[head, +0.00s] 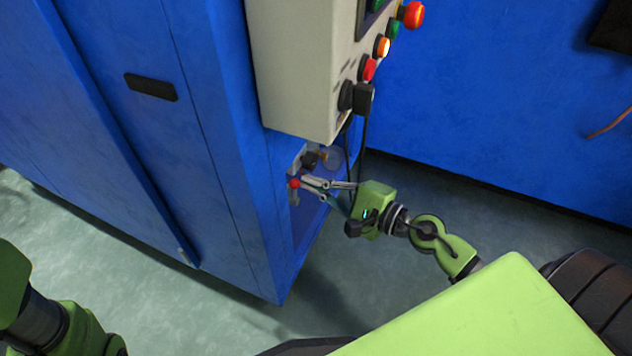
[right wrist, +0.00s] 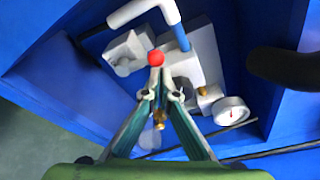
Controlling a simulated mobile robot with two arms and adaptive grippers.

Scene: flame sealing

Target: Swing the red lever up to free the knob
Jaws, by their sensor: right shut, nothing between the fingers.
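A red ball (head: 294,183), the red part that shows of the lever, is at the recess low on the blue cabinet's side. In the right wrist view the red ball (right wrist: 156,58) sits just beyond my fingertips. My right gripper (head: 306,182) is shut and empty, its tips close beside the ball; I cannot tell whether they touch. It also shows in the right wrist view (right wrist: 160,92). A dark round knob (right wrist: 183,88) lies behind the right finger, partly hidden. The lever's arm is hard to make out. My left gripper is out of view.
A round gauge (right wrist: 231,111), a brass fitting (right wrist: 209,92) and a white bent pipe (right wrist: 145,10) crowd the recess. A grey control box (head: 295,75) with coloured buttons overhangs it, with dark cables (head: 362,150) hanging down. The floor (head: 150,290) in front is clear.

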